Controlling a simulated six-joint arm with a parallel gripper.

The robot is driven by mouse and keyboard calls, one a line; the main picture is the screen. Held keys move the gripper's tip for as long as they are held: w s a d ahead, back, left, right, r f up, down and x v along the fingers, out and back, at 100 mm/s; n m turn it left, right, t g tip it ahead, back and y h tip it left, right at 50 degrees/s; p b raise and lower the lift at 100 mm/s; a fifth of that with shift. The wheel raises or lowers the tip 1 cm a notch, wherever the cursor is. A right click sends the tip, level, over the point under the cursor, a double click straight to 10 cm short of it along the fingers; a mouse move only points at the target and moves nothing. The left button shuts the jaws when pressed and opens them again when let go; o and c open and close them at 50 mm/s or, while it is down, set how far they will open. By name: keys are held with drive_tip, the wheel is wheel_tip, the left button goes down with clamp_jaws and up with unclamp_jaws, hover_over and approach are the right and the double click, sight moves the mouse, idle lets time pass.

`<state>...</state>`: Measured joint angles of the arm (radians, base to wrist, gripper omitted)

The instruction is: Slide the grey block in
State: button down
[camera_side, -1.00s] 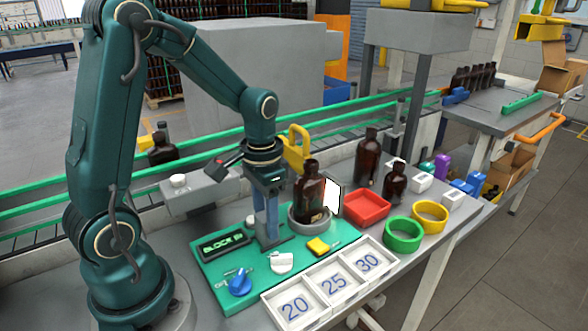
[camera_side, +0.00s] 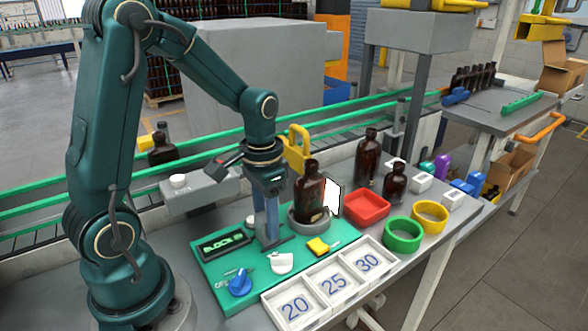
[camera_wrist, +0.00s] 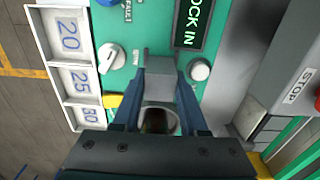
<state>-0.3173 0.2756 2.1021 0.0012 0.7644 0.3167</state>
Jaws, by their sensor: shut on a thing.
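My gripper (camera_side: 266,238) points down over the green panel (camera_side: 213,263), with its blue fingers shut on the grey block (camera_wrist: 160,86). In the wrist view the fingers (camera_wrist: 160,78) lie on either side of the block. In the side view the block (camera_side: 279,241) sits low at the panel, mostly behind the fingers. An amber bottle (camera_side: 308,190) stands upright in a grey ring holder (camera_side: 300,222), just right of my gripper. A display (camera_side: 224,242) reads "BLOCK IN".
On the panel are a blue knob (camera_side: 239,283), a white knob (camera_side: 281,262) and a yellow switch (camera_side: 318,246). White trays marked 20, 25 and 30 (camera_side: 334,288) line the front. A red tray (camera_side: 367,207), green ring (camera_side: 403,235) and yellow ring (camera_side: 430,211) lie right.

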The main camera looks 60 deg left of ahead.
sight(285, 232)
drive_tip(key=shift+w+r, duration=0.1)
drive_tip(key=shift+w, duration=2)
drive_tip(key=shift+c, duration=2.2)
unclamp_jaws()
drive_tip(key=shift+s, duration=0.1)
drive_tip(key=shift+r, duration=2.55)
